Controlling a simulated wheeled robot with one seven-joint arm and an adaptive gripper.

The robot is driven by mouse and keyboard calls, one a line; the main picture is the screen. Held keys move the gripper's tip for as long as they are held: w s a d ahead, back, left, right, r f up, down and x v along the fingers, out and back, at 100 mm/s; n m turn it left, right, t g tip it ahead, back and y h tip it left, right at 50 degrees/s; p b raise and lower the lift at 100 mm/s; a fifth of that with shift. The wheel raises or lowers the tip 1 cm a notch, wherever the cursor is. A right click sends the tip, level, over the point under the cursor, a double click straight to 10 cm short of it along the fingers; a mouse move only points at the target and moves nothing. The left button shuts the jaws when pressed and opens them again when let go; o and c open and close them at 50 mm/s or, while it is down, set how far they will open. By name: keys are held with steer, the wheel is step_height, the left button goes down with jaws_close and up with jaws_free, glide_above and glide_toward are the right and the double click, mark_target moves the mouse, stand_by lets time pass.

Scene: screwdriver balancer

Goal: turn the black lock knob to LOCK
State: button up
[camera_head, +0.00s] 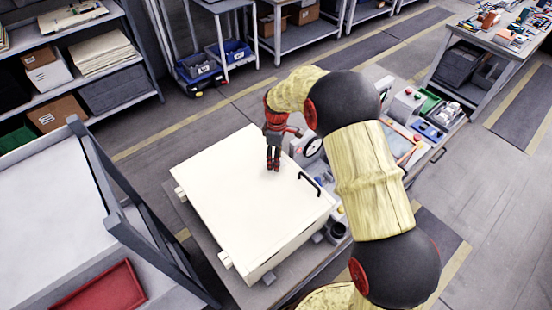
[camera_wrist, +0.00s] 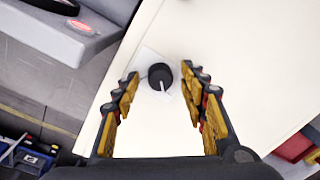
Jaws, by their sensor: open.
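The black lock knob (camera_wrist: 161,77) is small and round, with a white pointer line running down from its middle toward the lower edge of the wrist view. It sits on a pale square plate on top of a cream box (camera_head: 230,195). My gripper (camera_wrist: 160,82) is open, one finger on each side of the knob, with visible gaps between. In the head view my gripper (camera_head: 273,166) points down over the box top, and the knob cannot be made out there. No LOCK marking is readable. I cannot tell the fingertips' height above the knob.
A black handle (camera_head: 309,183) stands on the box's right edge. A round dial (camera_head: 313,146) and grey housings are close behind my gripper. A workbench with trays (camera_head: 428,130) lies to the right. A grey-framed table (camera_head: 50,215) stands left. The box top's left part is clear.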

step_height(320, 180, up, 12)
steer(key=shift+w, duration=0.3)
stand_by(0.3)
steer(key=shift+d, duration=0.1)
stand_by(0.4)
steer(key=s+d+r+m+t+b, duration=0.1)
steer(key=s+d+m+b, duration=0.3)
steer(key=s, duration=0.7)
steer(key=s+d+r+m+t+b, duration=0.2)
steer(key=s+d+m+t+b, duration=0.1)
steer(key=s, duration=0.9)
steer(key=s+d+r+m+t+b, duration=0.1)
steer(key=s+d+m+b, duration=0.4)
steer(key=s, duration=0.7)
steer(key=shift+d+r+m+t+b, duration=0.4)
steer(key=shift+m+t+b, duration=0.2)
steer(key=shift+m+b, duration=0.45)
